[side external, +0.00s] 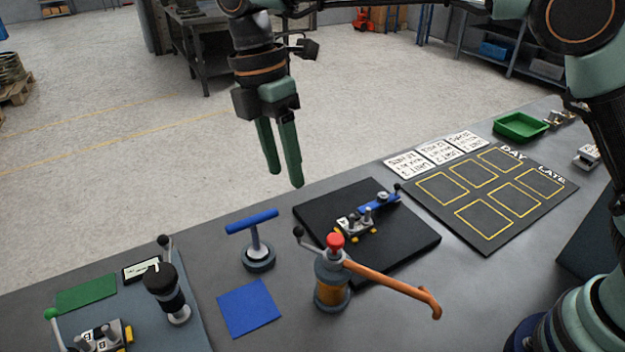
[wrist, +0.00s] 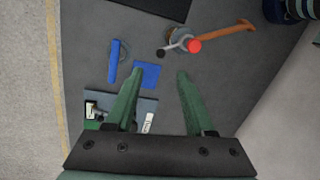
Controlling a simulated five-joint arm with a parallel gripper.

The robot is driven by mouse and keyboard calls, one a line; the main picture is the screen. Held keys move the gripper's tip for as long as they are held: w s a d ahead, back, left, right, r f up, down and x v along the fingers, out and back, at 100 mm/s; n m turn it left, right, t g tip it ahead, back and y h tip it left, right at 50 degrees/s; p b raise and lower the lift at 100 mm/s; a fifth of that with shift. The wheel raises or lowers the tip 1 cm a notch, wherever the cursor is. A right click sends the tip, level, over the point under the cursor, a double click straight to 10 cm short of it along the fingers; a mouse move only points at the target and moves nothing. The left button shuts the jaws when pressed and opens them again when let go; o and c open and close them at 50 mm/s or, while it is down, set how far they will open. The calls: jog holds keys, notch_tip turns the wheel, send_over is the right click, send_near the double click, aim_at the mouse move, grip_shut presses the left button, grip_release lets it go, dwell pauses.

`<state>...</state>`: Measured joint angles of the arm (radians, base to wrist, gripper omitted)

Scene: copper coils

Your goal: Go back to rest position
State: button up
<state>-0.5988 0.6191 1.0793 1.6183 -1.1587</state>
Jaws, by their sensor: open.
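My gripper (side external: 286,182) hangs in the air over the far edge of the workbench in the side view, its green fingers pointing down. The fingers are apart and nothing is between them. In the wrist view the gripper (wrist: 158,75) also shows open, with the bench well below. My arm reaches in from the upper right. The grey workbench (side external: 400,325) lies below and in front of the gripper, apart from it.
A blue T-handle (side external: 256,236), a red-topped device with an orange lever (side external: 333,280) and a black lever press (side external: 165,290) stand upright. A black plate (side external: 415,238) carries a metal fixture. A yellow-marked board (side external: 480,240) and green tray (side external: 520,126) lie right. Air around my gripper is clear.

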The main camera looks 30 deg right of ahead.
jog(key=shift+r, duration=0.45)
jog(key=s+d+r+m+t+y, duration=0.1)
jog(key=d+r+m+t, duration=0.15)
jog(key=d+m, duration=0.35)
jog(key=s+d+r+m+t+y, duration=0.1)
jog(key=d+r+m, duration=0.2)
jog(key=d, duration=0.5)
jog(key=s+d+f+m+t, duration=0.3)
jog(key=s+d+f+m, duration=0.2)
jog(key=s+d+m, duration=0.3)
jog(key=d+m, duration=0.3)
jog(key=d, duration=0.1)
jog(key=shift+s+d+t+h, duration=0.35)
jog(key=shift+h, duration=0.05)
